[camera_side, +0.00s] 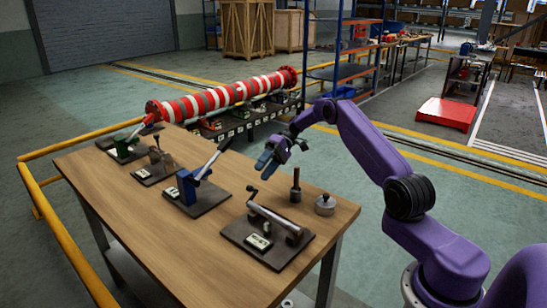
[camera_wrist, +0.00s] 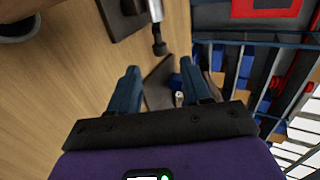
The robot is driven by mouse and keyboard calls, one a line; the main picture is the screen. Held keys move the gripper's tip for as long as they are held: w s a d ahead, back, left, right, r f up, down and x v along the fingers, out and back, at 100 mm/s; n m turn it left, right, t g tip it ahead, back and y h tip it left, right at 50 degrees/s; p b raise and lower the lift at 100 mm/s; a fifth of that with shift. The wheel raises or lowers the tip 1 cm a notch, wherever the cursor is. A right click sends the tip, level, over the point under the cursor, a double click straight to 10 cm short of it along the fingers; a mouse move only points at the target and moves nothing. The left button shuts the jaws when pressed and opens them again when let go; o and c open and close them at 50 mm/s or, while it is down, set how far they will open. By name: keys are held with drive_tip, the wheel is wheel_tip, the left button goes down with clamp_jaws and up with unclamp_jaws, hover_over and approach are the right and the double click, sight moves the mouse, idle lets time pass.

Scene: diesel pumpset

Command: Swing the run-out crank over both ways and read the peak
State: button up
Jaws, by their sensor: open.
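The run-out fixture is most likely the near one on the bench in the side view: a dark base plate (camera_side: 238,236) with a slanting metal shaft (camera_side: 275,218), a small readout (camera_side: 260,242) and a crank (camera_side: 252,190) at the shaft's left end. The readout's value is too small to read. My gripper (camera_side: 264,160) is above the bench's far side, beyond the crank and apart from it. In the wrist view my gripper (camera_wrist: 160,72) has its blue fingers spread, with nothing held. I cannot tell whether the crank shows there.
A blue fixture with a long lever (camera_side: 209,162) stands left of the run-out fixture. An upright dark post (camera_side: 296,188) and a round metal piece (camera_side: 325,205) stand right of it. The bench top (camera_side: 150,225) is clear at front left. A red-white striped roller (camera_side: 225,97) lies behind.

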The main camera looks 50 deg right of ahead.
drive_tip(key=v, duration=0.6)
drive_tip(key=shift+r, duration=0.1)
drive_tip(key=a+r+h, duration=0.9)
drive_tip(key=r+h, duration=0.1)
drive_tip(key=r, duration=0.2)
drive_tip(key=a+f, duration=0.1)
drive_tip(key=f, duration=0.4)
drive_tip(key=a+f, duration=0.1)
drive_tip(key=f, duration=0.5)
drive_tip(key=a+f, duration=0.1)
drive_tip(key=f, duration=0.5)
drive_tip(key=shift+w+a, duration=0.1)
drive_tip(key=shift+w, duration=0.2)
clamp_jaws()
